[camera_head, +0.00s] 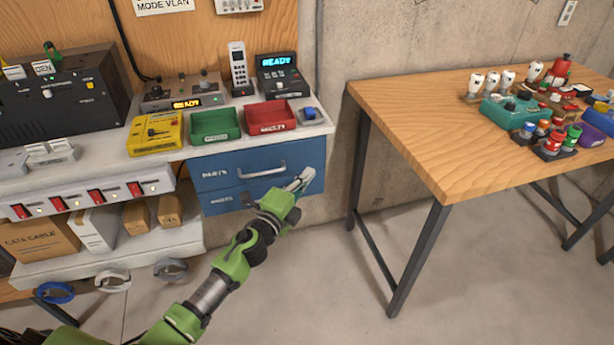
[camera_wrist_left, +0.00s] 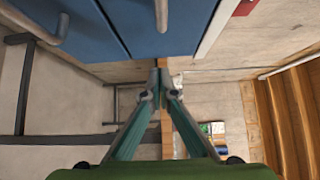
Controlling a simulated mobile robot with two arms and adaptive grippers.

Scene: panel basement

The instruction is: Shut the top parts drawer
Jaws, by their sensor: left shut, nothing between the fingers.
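The top parts drawer (camera_head: 225,174) has a blue front labelled PARTS and a grey bar handle (camera_head: 263,171). It sits under the white counter; I cannot tell how far out it stands. In the left wrist view its blue front (camera_wrist_left: 180,38) and handle (camera_wrist_left: 162,12) are at the top. My left gripper (camera_head: 302,180) is shut and empty, in front of the drawer's right end. In the left wrist view the closed fingertips (camera_wrist_left: 160,72) lie close to the end edge of the blue front; contact is unclear. My right gripper is not in view.
A second blue drawer (camera_head: 221,203) lies below, partly behind my left gripper. Green (camera_head: 214,126) and red (camera_head: 269,117) trays stand on the counter above. A wooden table (camera_head: 440,130) with several items stands at the right. Floor between is clear.

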